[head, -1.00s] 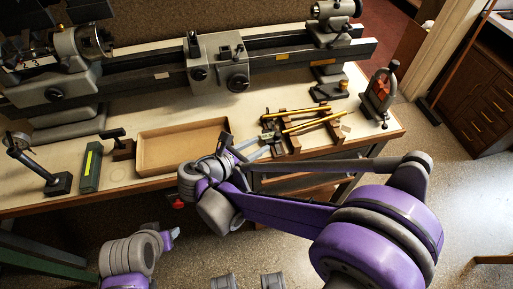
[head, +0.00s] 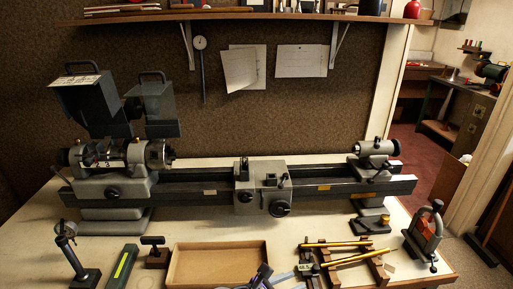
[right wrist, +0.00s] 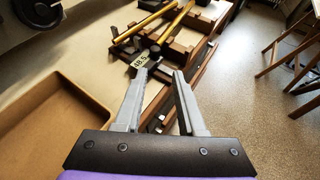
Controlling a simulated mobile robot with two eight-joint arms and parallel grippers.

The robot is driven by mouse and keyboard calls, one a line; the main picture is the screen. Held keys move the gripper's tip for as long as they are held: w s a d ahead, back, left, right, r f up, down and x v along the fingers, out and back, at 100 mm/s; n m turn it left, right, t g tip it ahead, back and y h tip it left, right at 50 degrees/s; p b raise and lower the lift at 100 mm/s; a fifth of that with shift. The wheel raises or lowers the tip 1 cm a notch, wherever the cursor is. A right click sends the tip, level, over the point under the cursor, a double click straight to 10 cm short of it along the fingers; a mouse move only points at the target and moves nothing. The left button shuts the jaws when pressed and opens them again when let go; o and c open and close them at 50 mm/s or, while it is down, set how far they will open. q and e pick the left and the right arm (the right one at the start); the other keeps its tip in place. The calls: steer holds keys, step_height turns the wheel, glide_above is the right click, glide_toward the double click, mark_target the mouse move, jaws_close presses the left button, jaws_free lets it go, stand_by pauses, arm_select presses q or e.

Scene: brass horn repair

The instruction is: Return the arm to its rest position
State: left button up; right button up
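My right gripper (head: 276,275) shows at the bottom edge of the head view, between the tan tray and the wooden rack. In the right wrist view its two grey fingers (right wrist: 162,76) stand apart with nothing between them. The fingertips point toward the dark wooden rack and the small tag (right wrist: 139,62) marked with numbers. Most of the right arm lies below the head view. My left arm and gripper are not in view.
The tan tray (head: 176,280) lies left of the right gripper. Brass rods (head: 357,257) rest on the wooden rack to the right. A lathe (head: 215,183) spans the bench behind. A red-and-grey clamp tool (head: 424,236) stands near the right end. Open floor (right wrist: 262,115) lies right of the bench.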

steer(key=s+d+f+m+g+y+p, duration=0.1)
steer(key=s+d+m+g+y, duration=0.3)
steer(key=s+d+m, duration=0.5)
steer(key=s+a+m+t+y+p, duration=0.1)
steer(key=s+m+y, duration=0.5)
steer(key=m, duration=0.9)
steer(key=shift+s+a+f+t+y+p, duration=0.35)
steer(key=shift+s+a+t, duration=0.25)
steer(key=shift+s, duration=0.35)
